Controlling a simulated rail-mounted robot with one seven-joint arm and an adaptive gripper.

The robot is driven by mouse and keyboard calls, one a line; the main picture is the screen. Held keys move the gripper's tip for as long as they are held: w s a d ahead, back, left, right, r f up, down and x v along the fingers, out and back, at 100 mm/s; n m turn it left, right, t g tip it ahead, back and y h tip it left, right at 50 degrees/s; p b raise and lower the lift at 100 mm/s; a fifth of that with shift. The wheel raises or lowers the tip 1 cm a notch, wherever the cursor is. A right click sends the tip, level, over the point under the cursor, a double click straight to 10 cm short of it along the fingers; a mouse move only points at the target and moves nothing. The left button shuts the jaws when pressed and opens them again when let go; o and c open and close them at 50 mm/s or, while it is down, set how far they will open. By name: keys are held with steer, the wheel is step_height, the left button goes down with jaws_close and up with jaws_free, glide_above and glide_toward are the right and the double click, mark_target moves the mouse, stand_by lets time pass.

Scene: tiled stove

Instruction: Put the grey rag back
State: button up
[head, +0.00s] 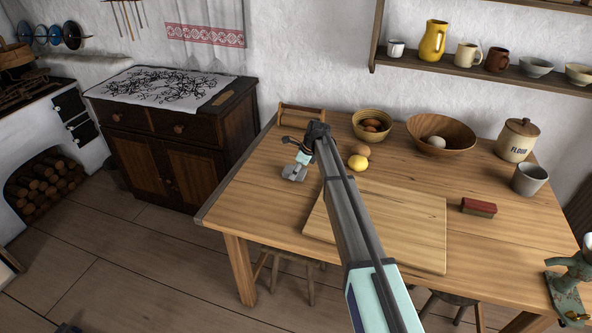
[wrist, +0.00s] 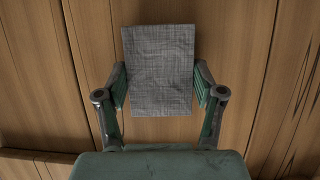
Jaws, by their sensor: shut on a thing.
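The grey rag (wrist: 158,65) is a folded, woven-looking rectangle, seen flat in the wrist view. My gripper (wrist: 160,88) is shut on it, with one finger against each side edge. In the head view my gripper (head: 302,158) is over the left part of the wooden table, and the rag shows as a small grey patch (head: 292,173) below it. I cannot tell whether the rag touches the tabletop or is a little above it.
On the table (head: 262,178) are a cutting board (head: 400,215), a lemon (head: 358,162), an egg bowl (head: 372,122), a larger bowl (head: 442,133), a flour jar (head: 517,140), a grey cup (head: 529,179) and a red-brown block (head: 478,207). A low wooden rack (head: 302,115) stands at the back left.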

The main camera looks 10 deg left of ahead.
steer(key=shift+f, duration=0.15)
steer(key=o, duration=1.1)
steer(key=b+v, duration=0.2)
steer(key=v, duration=1)
steer(key=shift+d, duration=0.1)
